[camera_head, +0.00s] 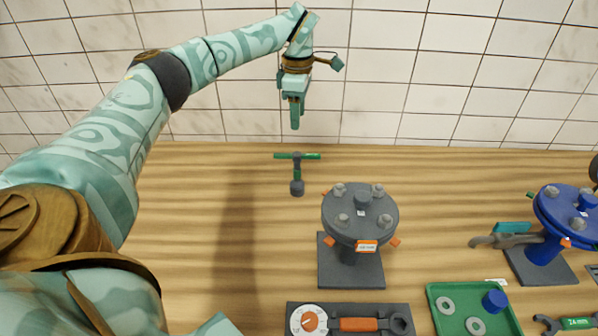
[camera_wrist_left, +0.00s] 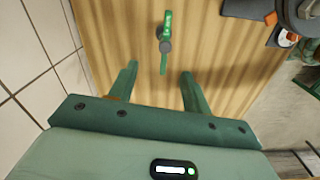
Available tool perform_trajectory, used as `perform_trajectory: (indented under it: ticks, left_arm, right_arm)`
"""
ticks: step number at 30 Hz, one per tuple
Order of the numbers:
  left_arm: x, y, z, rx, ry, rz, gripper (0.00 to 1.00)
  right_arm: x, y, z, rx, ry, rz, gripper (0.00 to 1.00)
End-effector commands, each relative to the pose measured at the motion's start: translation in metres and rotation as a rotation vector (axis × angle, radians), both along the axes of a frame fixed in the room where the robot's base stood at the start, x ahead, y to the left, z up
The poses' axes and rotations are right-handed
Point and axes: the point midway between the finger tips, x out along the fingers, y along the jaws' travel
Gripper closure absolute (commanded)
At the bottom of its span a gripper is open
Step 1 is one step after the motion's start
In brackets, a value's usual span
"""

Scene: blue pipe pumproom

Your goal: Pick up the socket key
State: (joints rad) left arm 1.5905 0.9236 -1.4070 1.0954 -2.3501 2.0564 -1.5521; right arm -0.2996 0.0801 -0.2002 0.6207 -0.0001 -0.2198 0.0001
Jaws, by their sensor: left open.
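The socket key (camera_head: 297,172) is a T-shaped tool with a green crossbar and a dark grey socket end. My right gripper is not in view.
A grey flanged fitting (camera_head: 360,212) with bolts stands right of the key. A blue flanged fitting (camera_head: 569,213) stands at far right, with a wrench (camera_head: 505,240) beside it. A green tray (camera_head: 437,318) and an orange-handled tool (camera_head: 357,324) are in front. A tiled wall (camera_head: 400,95) rises behind.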

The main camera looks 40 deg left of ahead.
Motion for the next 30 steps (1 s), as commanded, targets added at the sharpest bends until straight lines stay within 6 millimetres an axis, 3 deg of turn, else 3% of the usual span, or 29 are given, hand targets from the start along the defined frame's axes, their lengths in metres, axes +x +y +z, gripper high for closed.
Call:
perform_trajectory:
  ticks: [3,9,17,24,30]
  left_arm:
    - [-0.001,-0.001,-0.036,-0.001,0.006,-0.001,0.51]
    - [-0.001,-0.002,-0.079,-0.003,0.004,-0.003,0.51]
    - [-0.002,-0.002,-0.102,-0.003,0.001,-0.002,0.51]
    - [-0.008,-0.004,-0.14,-0.003,0.002,-0.003,0.51]
    - [-0.008,-0.004,-0.146,-0.003,-0.002,-0.003,0.51]
  right_arm:
    - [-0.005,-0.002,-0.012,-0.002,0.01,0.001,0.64]
    - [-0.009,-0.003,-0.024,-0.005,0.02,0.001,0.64]
    - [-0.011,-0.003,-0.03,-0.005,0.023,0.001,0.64]
    - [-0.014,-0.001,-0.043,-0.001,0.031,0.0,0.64]
    - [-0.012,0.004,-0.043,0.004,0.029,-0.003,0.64]
